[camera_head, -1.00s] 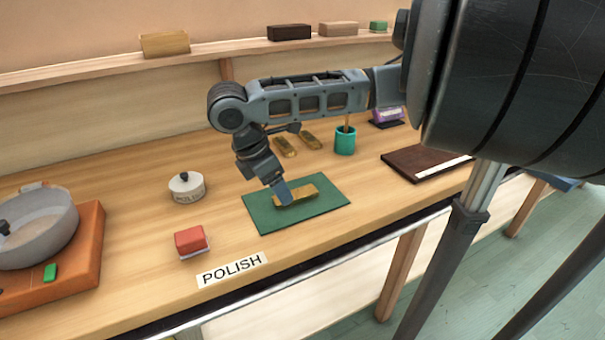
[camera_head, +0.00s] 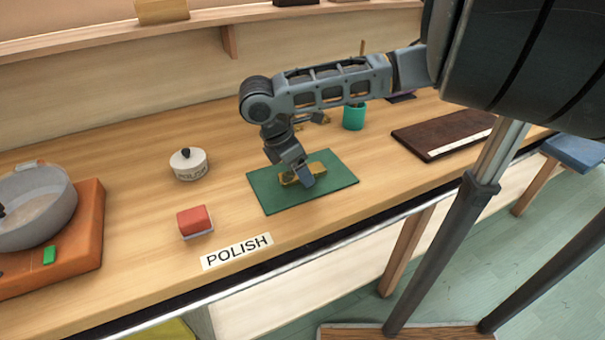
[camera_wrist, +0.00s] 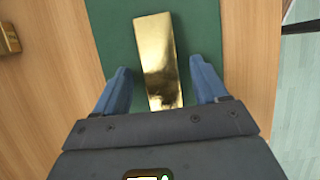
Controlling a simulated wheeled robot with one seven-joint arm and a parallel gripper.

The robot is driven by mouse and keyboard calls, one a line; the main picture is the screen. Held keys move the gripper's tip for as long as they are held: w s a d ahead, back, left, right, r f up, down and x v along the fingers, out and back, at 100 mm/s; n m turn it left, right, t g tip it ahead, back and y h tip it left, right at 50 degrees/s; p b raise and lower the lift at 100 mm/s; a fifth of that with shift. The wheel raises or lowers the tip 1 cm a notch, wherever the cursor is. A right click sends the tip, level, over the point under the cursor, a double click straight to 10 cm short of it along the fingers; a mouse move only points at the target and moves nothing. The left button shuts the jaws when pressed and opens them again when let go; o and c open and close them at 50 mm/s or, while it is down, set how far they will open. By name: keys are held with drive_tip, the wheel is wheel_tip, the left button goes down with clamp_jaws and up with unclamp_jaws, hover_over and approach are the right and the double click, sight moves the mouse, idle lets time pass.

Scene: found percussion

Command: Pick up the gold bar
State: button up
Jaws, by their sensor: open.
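A gold bar (camera_head: 318,169) lies flat on a green mat (camera_head: 268,197) on the wooden bench. My gripper (camera_head: 305,180) is over the bar and hides part of it in the head view. In the wrist view the gold bar (camera_wrist: 157,60) runs away from me, with its near end between the two blue fingers of my gripper (camera_wrist: 161,85). The fingers are spread, with green mat showing on both sides of the bar. They look apart from it. I cannot tell the height of the fingertips above the mat.
A teal cup (camera_head: 354,117) and another gold piece, partly hidden, are behind my arm. A white lidded pot (camera_head: 188,164), a red block (camera_head: 195,221) and a POLISH label (camera_head: 237,251) are to the left. A dark brown board (camera_head: 440,134) lies right.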

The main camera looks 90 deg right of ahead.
clamp_jaws()
idle(0.7)
